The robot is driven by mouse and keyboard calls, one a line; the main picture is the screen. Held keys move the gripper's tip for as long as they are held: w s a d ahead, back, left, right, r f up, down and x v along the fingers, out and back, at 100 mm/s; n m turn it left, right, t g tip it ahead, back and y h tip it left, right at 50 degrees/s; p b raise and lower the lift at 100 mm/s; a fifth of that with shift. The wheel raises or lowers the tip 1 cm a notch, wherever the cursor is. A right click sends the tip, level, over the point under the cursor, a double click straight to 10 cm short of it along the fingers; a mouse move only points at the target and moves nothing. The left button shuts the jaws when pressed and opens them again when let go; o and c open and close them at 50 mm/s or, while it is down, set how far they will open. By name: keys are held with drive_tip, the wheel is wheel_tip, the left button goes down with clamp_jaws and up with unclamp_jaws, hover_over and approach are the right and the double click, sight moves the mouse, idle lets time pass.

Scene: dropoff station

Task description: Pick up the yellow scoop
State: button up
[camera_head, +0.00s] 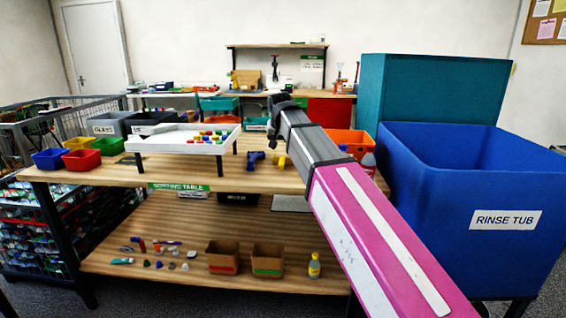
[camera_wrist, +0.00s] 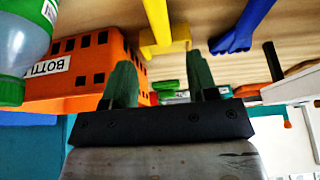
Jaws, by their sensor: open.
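The yellow scoop (camera_head: 281,161) lies on the wooden sorting table, just left of my arm in the head view. In the wrist view the yellow scoop (camera_wrist: 165,32) shows at the top centre, partly cut off by the frame edge. My gripper (camera_wrist: 160,78) is open, with its two green fingers apart and nothing held between them. The scoop appears beyond the fingertips, apart from them. In the head view the end of my arm (camera_head: 280,101) is above the table's far part, and the fingers are not clear there.
A blue scoop-like tool (camera_head: 255,157) lies close left of the yellow one. An orange bottle crate (camera_wrist: 85,62) and a green-capped bottle (camera_wrist: 22,45) are close by. A raised white tray (camera_head: 160,144) stands left; the blue rinse tub (camera_head: 450,255) stands right.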

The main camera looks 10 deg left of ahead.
sight(282, 159)
drive_tip(key=x, duration=0.9)
drive_tip(key=shift+a, duration=0.1)
drive_tip(key=shift+r, duration=0.1)
clamp_jaws()
